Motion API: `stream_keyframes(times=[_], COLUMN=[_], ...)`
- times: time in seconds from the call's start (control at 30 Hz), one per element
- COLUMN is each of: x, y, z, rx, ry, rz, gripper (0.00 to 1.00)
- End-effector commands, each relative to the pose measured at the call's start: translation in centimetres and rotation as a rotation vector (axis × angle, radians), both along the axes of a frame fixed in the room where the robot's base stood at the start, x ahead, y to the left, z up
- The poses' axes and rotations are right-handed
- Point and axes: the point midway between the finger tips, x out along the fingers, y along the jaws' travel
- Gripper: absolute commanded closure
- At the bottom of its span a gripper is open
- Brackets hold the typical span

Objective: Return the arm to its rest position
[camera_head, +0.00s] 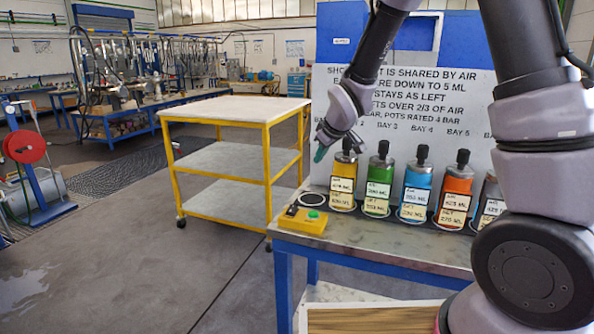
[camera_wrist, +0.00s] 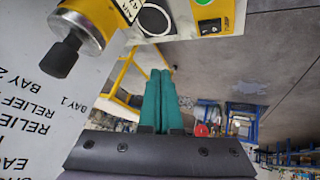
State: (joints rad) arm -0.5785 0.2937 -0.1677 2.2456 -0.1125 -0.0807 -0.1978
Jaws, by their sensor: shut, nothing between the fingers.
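My arm reaches in from the right of the head view and bends down over the bench (camera_head: 370,245). My gripper (camera_head: 320,154) hangs above the bench's left end, left of the yellow vessel (camera_head: 344,175), apart from it. In the wrist view its two teal fingers (camera_wrist: 159,80) lie together, shut and empty. The yellow vessel (camera_wrist: 90,22) shows at the upper left there, with its black knob. In the head view the green vessel (camera_head: 378,182), blue vessel (camera_head: 416,185) and orange vessel (camera_head: 455,190) stand upright in a row, with another partly hidden by my arm.
A yellow box with a green button (camera_head: 303,220) sits at the bench's front left corner, near a black-and-white ring (camera_head: 311,199). A lettered board (camera_head: 440,110) stands behind the vessels. A yellow trolley (camera_head: 235,108) stands to the left. The floor (camera_head: 190,270) before it is clear.

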Motion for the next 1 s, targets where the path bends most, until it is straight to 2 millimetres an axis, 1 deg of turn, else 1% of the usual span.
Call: stream_keyframes(times=[0.03,0.1,0.17,0.2,0.27,0.3,0.37,0.4,0.47,0.5,0.57,0.6,0.7,0.8,0.9,1.0], x=[-0.5,-1.7,-3.0,-4.1,-5.7,-7.0,-9.0,-10.4,-12.6,-14.2,-16.6,-18.1,-21.5,-24.0,-25.4,-26.0], y=[-2.3,-5.0,-7.1,-8.5,-10.4,-11.6,-13.3,-14.3,-15.6,-16.3,-17.3,-17.8,-18.5,-18.7,-18.8,-18.8], z=[2.7,5.5,7.7,9.1,11.0,12.2,13.9,14.8,16.2,17.0,18.1,18.6,19.6,20.0,20.2,20.2], rx=[0.04,0.087,0.13,0.159,0.203,0.232,0.278,0.307,0.355,0.385,0.431,0.459,0.523,0.568,0.595,0.606], ry=[0.009,0.033,0.053,0.068,0.087,0.101,0.118,0.13,0.148,0.159,0.175,0.185,0.207,0.223,0.236,0.243], rz=[-0.077,-0.174,-0.254,-0.306,-0.38,-0.429,-0.498,-0.544,-0.61,-0.652,-0.712,-0.748,-0.826,-0.879,-0.911,-0.925], gripper=[1.0,1.0,1.0,1.0,1.0,1.0,1.0,1.0,1.0,1.0,1.0,1.0,1.0,1.0,1.0,1.0])
